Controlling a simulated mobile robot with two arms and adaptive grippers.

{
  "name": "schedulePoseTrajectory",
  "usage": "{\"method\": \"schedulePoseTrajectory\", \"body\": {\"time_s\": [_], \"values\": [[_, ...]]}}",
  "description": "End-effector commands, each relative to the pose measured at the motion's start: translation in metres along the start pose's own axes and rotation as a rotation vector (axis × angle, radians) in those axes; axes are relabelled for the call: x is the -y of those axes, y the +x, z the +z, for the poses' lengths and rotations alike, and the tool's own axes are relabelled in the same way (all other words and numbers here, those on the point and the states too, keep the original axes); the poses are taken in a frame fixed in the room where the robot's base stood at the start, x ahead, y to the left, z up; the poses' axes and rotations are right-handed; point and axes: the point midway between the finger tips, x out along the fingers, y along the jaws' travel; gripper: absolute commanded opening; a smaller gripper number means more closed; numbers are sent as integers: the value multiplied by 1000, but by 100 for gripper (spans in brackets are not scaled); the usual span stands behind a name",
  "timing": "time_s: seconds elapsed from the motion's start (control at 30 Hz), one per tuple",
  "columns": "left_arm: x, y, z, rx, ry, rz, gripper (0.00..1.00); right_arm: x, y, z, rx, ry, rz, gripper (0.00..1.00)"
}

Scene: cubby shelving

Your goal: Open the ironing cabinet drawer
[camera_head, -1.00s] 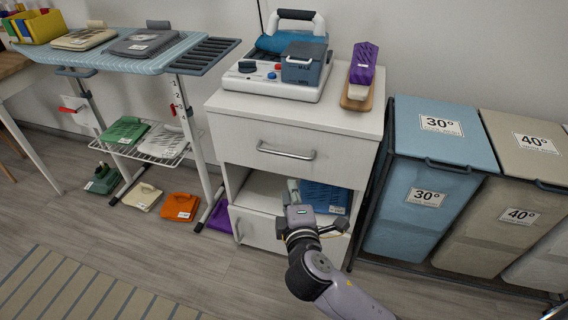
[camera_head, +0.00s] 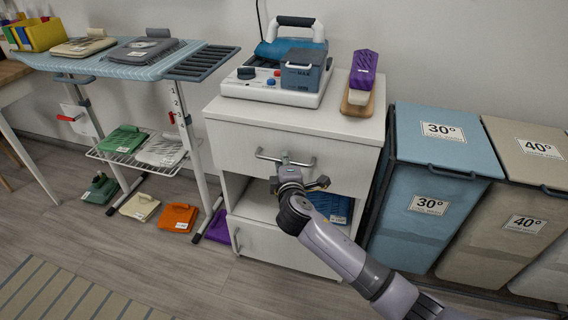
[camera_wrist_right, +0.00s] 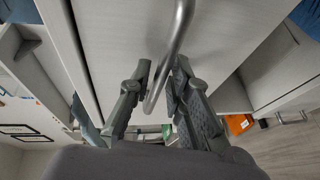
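The white ironing cabinet (camera_head: 228,140) stands in the middle of the head view. Its upper drawer (camera_head: 335,160) looks shut, with its front flush in the cabinet. A curved metal handle (camera_head: 263,155) runs across the drawer front. My right gripper (camera_head: 285,159) is at the middle of this handle and hides part of it. In the right wrist view the handle (camera_wrist_right: 172,58) passes between the two fingers of the gripper (camera_wrist_right: 161,78). The fingers are apart, one on each side of the bar, with a gap visible. My left gripper is not in view.
An iron station (camera_head: 275,92) and a purple-topped iron (camera_head: 362,78) stand on the cabinet. Below the drawer are an open shelf with a blue item (camera_head: 335,207) and a lower door (camera_head: 280,246). Blue (camera_head: 425,190) and beige hampers stand right; an ironing board (camera_head: 130,65) stands left.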

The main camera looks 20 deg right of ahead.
Motion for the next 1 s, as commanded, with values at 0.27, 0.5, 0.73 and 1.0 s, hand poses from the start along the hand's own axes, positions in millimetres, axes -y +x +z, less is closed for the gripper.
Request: {"method": "schedulePoseTrajectory", "body": {"time_s": [0.27, 0.5, 0.73, 1.0], "values": [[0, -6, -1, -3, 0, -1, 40, 0, 8, 0, -1, 1, 0, 18], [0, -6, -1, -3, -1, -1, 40, 0, 8, 0, -1, 1, 0, 11], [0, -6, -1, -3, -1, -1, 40, 0, 8, 0, 0, 1, -1, 0], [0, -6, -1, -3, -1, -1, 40, 0, 8, 0, 0, 1, -1, 0]]}}
